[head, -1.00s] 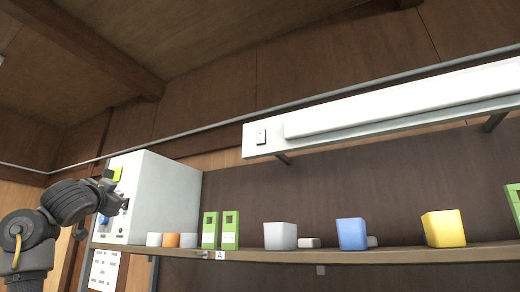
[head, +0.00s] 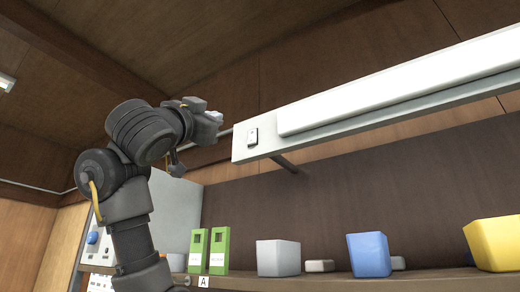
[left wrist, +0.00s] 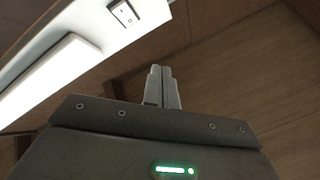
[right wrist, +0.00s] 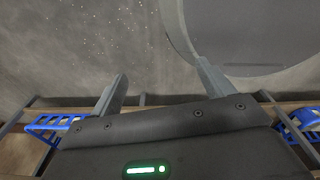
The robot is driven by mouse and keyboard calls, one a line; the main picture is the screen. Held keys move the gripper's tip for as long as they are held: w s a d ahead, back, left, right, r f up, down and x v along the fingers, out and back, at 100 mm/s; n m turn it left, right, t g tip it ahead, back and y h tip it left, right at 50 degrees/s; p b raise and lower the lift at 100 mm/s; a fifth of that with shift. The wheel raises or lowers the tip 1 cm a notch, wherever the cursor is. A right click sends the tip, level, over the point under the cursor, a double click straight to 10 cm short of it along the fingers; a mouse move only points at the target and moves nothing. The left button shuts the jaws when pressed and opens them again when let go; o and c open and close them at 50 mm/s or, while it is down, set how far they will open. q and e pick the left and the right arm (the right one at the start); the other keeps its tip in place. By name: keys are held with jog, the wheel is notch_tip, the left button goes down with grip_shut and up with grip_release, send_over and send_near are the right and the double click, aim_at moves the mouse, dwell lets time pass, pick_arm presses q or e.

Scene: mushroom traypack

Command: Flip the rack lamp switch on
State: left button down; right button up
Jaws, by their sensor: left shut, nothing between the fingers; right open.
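The rack lamp (head: 400,85) is a long white bar on a pale rail above the shelf. Its small rocker switch (head: 252,136) sits on the rail's left end. The switch also shows in the left wrist view (left wrist: 124,12), at the top edge, with the lamp (left wrist: 45,80) at left. My left gripper (head: 219,117) is shut and empty, just left of the rail end and slightly higher than the switch in the head view. In the left wrist view its closed fingers (left wrist: 161,70) are apart from the switch. My right gripper (right wrist: 162,71) is open and empty over a grey floor.
Below the lamp, a shelf (head: 330,282) holds green boxes (head: 219,250), a grey block (head: 278,257), a blue block (head: 369,255) and a yellow block (head: 496,243). A white cabinet (head: 180,215) stands behind my left arm. A blue basket (right wrist: 50,123) shows in the right wrist view.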

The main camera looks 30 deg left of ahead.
pick_arm(q)
jog(key=d+h, duration=0.1)
jog(key=p, duration=1.1)
send_near(251, 132)
jog(key=x, duration=0.4)
jog(key=shift+a+m, duration=0.1)
jog(key=shift+m, duration=0.2)
pick_arm(e)
notch_tip(251, 132, up, 11)
jog(key=shift+s, duration=0.45)
jog(key=shift+d, duration=0.15)
jog(key=shift+a, duration=0.2)
pick_arm(q)
jog(key=shift+w, duration=0.1)
pick_arm(e)
jog(key=shift+r, duration=0.1)
